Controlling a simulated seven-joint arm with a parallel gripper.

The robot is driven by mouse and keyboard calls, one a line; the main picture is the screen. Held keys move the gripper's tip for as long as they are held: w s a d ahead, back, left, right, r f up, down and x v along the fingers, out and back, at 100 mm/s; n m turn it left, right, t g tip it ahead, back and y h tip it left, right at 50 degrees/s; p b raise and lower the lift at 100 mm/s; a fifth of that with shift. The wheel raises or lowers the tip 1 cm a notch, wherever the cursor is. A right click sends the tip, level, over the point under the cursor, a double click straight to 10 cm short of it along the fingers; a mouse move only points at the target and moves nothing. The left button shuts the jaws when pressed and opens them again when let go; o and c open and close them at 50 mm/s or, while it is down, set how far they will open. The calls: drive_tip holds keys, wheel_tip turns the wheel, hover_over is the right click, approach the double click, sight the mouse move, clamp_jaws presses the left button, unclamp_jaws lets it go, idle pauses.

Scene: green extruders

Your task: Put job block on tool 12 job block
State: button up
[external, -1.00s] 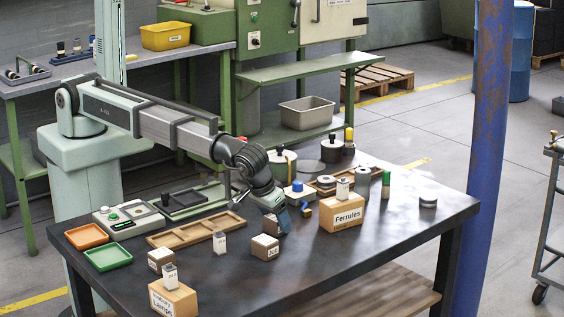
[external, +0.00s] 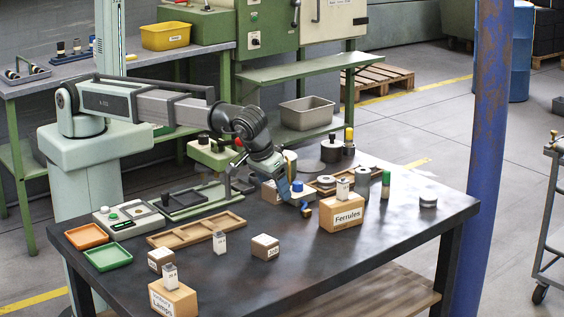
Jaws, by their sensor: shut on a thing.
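My gripper (external: 303,208) reaches down to the table at the middle, left of the Ferrules box. It is shut on a small blue-and-brass piece (external: 306,212), mostly hidden by the fingers. A brown block with a white label (external: 265,247) sits on the table in front of the gripper, apart from it. A similar labelled block (external: 160,259) stands at the front left. A pale upright block (external: 219,242) stands between them. The labels are too small to read surely, so I cannot tell which is the tool 12 job block.
The Ferrules box (external: 341,214) bears a pale block (external: 342,188). The lamps box (external: 172,299) bears another (external: 169,276). A wooden tray (external: 195,229), an orange tray (external: 86,236) and a green tray (external: 107,258) lie left. The table's front right is clear.

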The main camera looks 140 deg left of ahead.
drive_tip(key=w+d+r, duration=0.2)
drive_tip(key=w+d, duration=0.1)
drive_tip(key=d, duration=0.3)
wheel_tip(320, 180, up, 3)
hover_over(270, 237)
drive_tip(key=d, duration=0.2)
drive_tip(key=shift+a+f, duration=0.2)
drive_tip(key=shift+f, duration=4.65)
drive_tip(key=o, duration=1.1)
drive_tip(key=shift+f, duration=0.1)
drive_tip(key=v, duration=1.2)
